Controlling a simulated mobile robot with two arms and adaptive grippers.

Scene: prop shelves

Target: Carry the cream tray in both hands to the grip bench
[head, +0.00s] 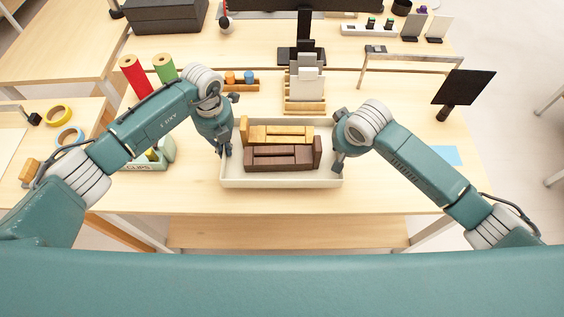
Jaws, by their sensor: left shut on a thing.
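The cream tray (281,183) sits at the front of the light wood bench in front of me. It holds a dark brown wooden piece (279,157) and a yellowish wooden piece (280,135) behind it. My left gripper (225,150) is at the tray's left wall, pointing down and shut on it. My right gripper (338,155) is at the tray's right wall; its fingers are partly hidden by my wrist, so I cannot tell whether they hold the wall.
Red (135,75) and green (164,69) rolls and a green clips box (150,160) stand left of the tray. A card holder (304,90) is behind it. A black panel on a stand (464,88) and blue paper (447,156) are at right.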

